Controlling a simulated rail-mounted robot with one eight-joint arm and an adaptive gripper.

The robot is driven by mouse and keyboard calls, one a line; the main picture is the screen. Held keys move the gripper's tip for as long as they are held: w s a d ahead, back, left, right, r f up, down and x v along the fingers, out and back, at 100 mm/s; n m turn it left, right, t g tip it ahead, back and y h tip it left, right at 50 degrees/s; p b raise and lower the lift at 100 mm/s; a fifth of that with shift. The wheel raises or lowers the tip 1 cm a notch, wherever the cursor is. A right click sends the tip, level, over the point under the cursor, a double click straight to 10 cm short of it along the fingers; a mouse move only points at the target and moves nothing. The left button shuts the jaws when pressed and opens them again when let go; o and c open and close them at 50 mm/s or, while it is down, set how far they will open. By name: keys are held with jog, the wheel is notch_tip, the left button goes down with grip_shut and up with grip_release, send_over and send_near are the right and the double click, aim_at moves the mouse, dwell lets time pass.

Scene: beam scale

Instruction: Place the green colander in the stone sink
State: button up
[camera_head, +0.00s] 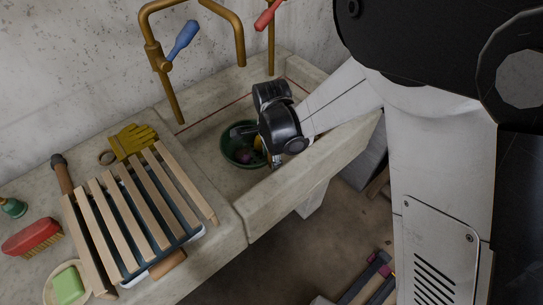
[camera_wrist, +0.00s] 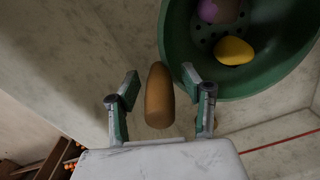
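The green colander (camera_head: 229,151) is within the outline of the stone sink (camera_head: 207,150) in the head view, partly hidden behind my wrist. I cannot tell whether it rests on the bottom. The wrist view shows its green bowl (camera_wrist: 184,62) at upper right, with a yellow item (camera_wrist: 234,51) and a purple item (camera_wrist: 222,10) inside. My gripper (camera_wrist: 162,90) is open, its two fingers apart. A brown rounded piece (camera_wrist: 159,97) lies between the fingers with gaps on both sides. It looks like a wooden handle beside the bowl; its join is not clear.
A slatted wooden rack (camera_head: 133,215) lies on the counter left of the sink, with yellow gloves (camera_head: 132,140) behind it. A red brush (camera_head: 32,237) and green soap (camera_head: 68,285) are at far left. Brass taps (camera_head: 155,50) rise behind the sink.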

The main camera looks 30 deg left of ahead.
jog(key=shift+r, duration=0.15)
notch_tip(320, 180, up, 12)
jog(key=shift+f+p, duration=0.1)
jog(key=shift+p, duration=0.4)
